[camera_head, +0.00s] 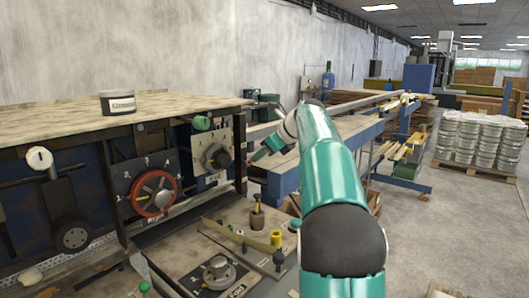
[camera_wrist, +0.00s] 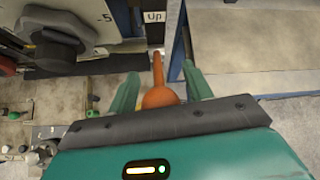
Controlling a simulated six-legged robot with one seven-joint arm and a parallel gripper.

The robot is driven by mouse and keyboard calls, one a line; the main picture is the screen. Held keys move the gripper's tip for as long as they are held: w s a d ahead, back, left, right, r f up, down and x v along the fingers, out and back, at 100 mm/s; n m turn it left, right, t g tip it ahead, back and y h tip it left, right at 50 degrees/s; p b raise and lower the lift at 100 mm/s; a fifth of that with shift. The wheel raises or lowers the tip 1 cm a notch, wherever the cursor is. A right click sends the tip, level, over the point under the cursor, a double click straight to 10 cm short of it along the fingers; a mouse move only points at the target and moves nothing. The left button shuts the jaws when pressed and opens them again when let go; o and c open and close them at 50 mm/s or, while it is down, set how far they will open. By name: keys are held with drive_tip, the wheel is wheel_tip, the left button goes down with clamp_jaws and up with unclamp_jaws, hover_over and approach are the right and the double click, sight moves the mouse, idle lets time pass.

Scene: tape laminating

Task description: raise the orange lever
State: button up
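The orange lever (camera_wrist: 157,75) shows in the wrist view as a slim shaft with a round orange ball at its near end. An "Up" label (camera_wrist: 153,16) is beyond its far end. My gripper (camera_wrist: 160,68) is open, with one green finger on each side of the lever. Gaps show between the fingers and the shaft; contact lower down cannot be told. In the head view my gripper (camera_head: 266,148) is at the machine's right end, and I cannot make out the lever there.
A dark dial (camera_head: 217,156) and a red handwheel (camera_head: 153,193) are on the machine front left of my gripper. A labelled jar (camera_head: 117,102) stands on the machine top (camera_head: 60,118). Stacked cans (camera_head: 480,140) stand at right. Floor beside my arm is clear.

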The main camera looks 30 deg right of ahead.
drive_tip(key=v, duration=1.3)
drive_tip(key=shift+s+r, duration=0.2)
drive_tip(key=shift+s, duration=0.1)
drive_tip(key=shift+d, duration=0.1)
drive_tip(key=shift+s, duration=0.15)
